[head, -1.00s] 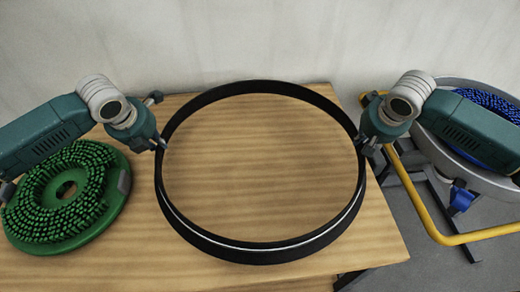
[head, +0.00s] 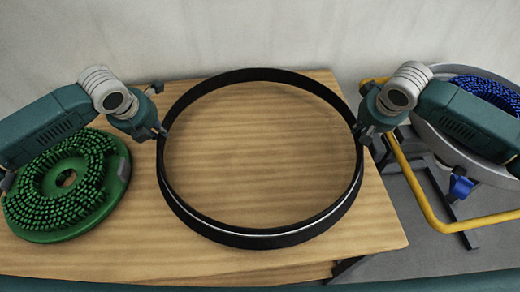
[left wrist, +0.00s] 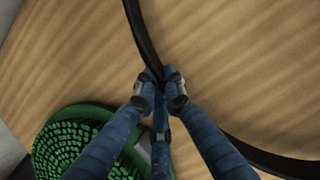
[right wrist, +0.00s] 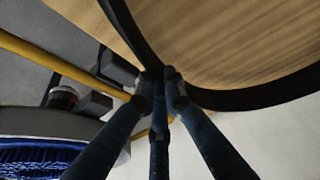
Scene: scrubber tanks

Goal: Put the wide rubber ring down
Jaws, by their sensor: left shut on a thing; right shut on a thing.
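The wide rubber ring (head: 262,239) is a large black hoop with a pale line around its side. In the head view it appears over the wooden table, roughly level; I cannot tell whether it touches the top. My left gripper (head: 160,133) is shut on its left rim, and the left wrist view shows the fingers (left wrist: 160,88) pinching the black band. My right gripper (head: 358,135) is shut on its right rim, and the right wrist view shows the fingers (right wrist: 158,84) closed on the band. The fingers hide small parts of the rim.
A green brush disc (head: 66,187) lies on the table's left, under my left arm. The wooden table (head: 375,225) has bare room at the front right. Right of it stand a yellow bar (head: 420,200) and a grey round tank (head: 470,158) with a blue brush (head: 490,92).

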